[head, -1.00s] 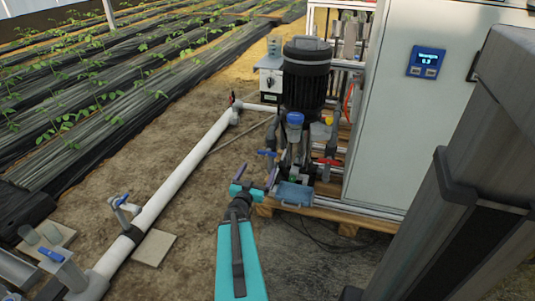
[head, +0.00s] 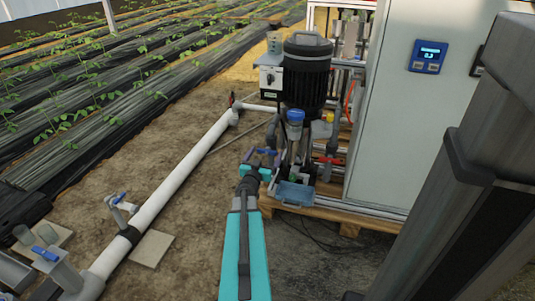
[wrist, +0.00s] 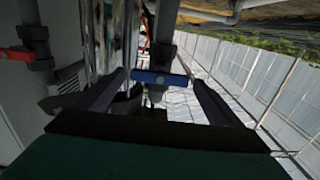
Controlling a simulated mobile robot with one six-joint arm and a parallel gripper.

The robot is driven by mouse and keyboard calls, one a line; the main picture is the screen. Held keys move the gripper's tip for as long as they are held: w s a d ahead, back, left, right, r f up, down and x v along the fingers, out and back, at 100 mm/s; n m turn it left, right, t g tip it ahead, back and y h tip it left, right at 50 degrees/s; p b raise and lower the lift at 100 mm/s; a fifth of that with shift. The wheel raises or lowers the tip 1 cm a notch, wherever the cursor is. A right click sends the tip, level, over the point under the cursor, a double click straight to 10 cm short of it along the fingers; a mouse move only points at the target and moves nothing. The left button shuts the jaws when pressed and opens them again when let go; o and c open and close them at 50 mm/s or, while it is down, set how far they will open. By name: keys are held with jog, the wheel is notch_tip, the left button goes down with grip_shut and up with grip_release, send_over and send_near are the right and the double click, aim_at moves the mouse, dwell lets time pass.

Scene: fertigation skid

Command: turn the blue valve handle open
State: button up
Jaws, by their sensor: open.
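The blue valve handle (wrist: 160,77) shows in the wrist view as a short bar lying crosswise between the fingertips of my gripper (wrist: 160,84). The fingers stand apart on either side of it, and I cannot tell whether either touches it. In the head view, my teal gripper (head: 262,158) is open at the front of the skid. The blue handle (head: 267,151) is at its fingertips, partly hidden by the fingers.
A red-handled valve (head: 331,161) is right of the blue one. The dark pump (head: 306,75) and pale cabinet (head: 400,120) stand behind. A white pipe (head: 175,180) runs along the ground at left.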

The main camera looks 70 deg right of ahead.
aim_at(268, 150)
jog(key=shift+w+d+b, duration=0.1)
jog(key=shift+d+b, duration=0.2)
jog(key=shift+d, duration=0.9)
jog(key=c, duration=1)
jog(key=shift+d, duration=0.1)
jog(key=shift+c, duration=0.3)
